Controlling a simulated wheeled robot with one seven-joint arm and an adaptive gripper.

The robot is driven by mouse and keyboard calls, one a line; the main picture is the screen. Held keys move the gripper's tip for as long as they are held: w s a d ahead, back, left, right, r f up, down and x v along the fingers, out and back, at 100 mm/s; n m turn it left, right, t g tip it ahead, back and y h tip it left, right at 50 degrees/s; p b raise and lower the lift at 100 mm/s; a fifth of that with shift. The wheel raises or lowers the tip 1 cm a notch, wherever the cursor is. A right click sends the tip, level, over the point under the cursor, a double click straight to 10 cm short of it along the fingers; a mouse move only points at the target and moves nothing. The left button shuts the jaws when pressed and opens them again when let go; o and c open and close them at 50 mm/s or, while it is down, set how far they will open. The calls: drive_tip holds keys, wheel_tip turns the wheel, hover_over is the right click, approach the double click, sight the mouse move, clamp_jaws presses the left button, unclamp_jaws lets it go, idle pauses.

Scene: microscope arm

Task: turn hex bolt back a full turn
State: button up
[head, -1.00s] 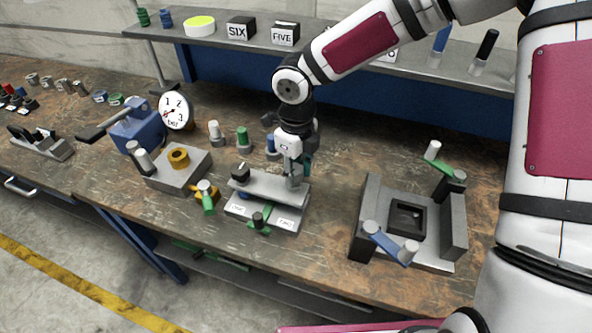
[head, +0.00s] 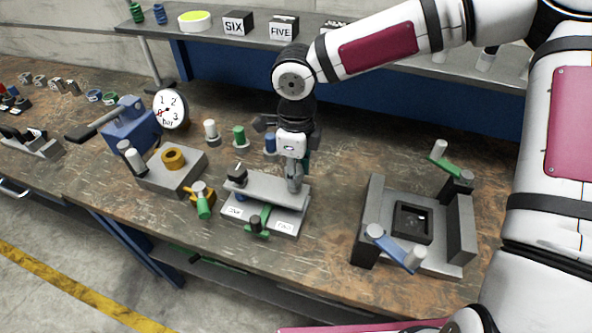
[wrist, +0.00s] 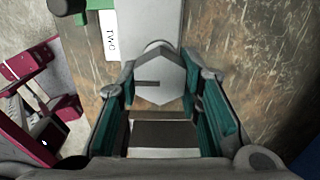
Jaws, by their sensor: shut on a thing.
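The grey hex bolt (wrist: 160,78) shows in the wrist view as a six-sided head with a dark line on its face, pointing left. My gripper (wrist: 159,72) has its teal-padded fingers on either side of the head, shut on it. In the head view my gripper (head: 295,168) points down at the right end of a grey plate fixture (head: 268,188), and the bolt head is mostly hidden between the fingers. The fixture's base carries white labels; one reads "TWO" in the wrist view (wrist: 110,38).
A fixture with green and blue levers (head: 440,255) stands to the right. A grey block with a brass ring (head: 172,160) and a blue gauge unit (head: 132,125) are to the left. Several pegs stand behind. A shelf (head: 210,36) runs along the back.

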drive_tip(key=o, duration=1.2)
drive_tip(key=shift+c, duration=0.2)
wheel_tip(320, 180, up, 12)
